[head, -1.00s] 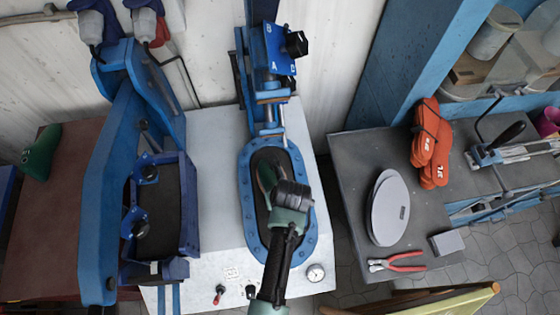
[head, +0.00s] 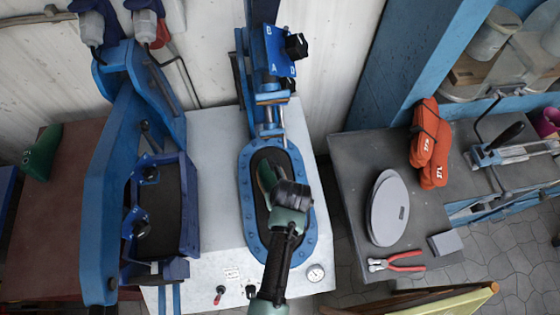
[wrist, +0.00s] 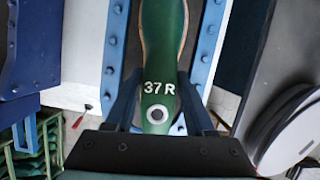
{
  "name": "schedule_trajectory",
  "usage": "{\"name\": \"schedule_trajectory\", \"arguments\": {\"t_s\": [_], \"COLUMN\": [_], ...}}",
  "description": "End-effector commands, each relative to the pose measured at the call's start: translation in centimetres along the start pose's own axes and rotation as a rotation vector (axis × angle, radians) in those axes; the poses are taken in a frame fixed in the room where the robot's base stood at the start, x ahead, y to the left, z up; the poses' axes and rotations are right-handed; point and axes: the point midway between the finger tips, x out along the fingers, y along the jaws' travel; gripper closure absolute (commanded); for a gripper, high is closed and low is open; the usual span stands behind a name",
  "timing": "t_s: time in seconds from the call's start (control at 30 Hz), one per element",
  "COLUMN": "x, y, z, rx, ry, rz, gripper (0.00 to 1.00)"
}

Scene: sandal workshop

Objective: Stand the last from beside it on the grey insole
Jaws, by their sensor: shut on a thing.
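A green last (wrist: 165,35) marked 37 R is between the fingers of my gripper (wrist: 158,105) in the wrist view. My gripper is shut on its end that carries a pale ring. In the head view the last (head: 267,174) shows just beyond my gripper (head: 277,190), over the dark pad (head: 264,230) inside the oval blue frame. A thin tan edge shows along the last's sides in the wrist view. I cannot make out a grey insole; the last and gripper cover the middle of the pad. Whether the last touches what is below is unclear.
The bolted blue rim (head: 245,205) surrounds the pad, with a blue post (head: 268,110) behind. A blue machine (head: 120,170) stands left. Another green last (head: 40,152) is far left. The right bench (head: 350,165) holds orange lasts (head: 431,150), a grey disc (head: 389,208) and red pliers (head: 400,262).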

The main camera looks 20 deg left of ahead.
Motion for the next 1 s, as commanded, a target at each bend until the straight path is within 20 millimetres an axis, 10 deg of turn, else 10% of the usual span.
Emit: {"name": "schedule_trajectory", "arguments": {"t_s": [0.33,0.37,0.53,1.0], "x": [0.3,0.2,0.2,-0.8], "y": [-0.1,-0.1,0.0,0.0], "z": [0.0,0.1,0.0,-0.1], "rx": [0.0,0.0,0.0,0.0], "ry": [-0.003,-0.004,-0.002,0.0], "rz": [-0.001,-0.001,-0.001,0.0], "gripper": [1.0,0.41,0.11,0.11]}}
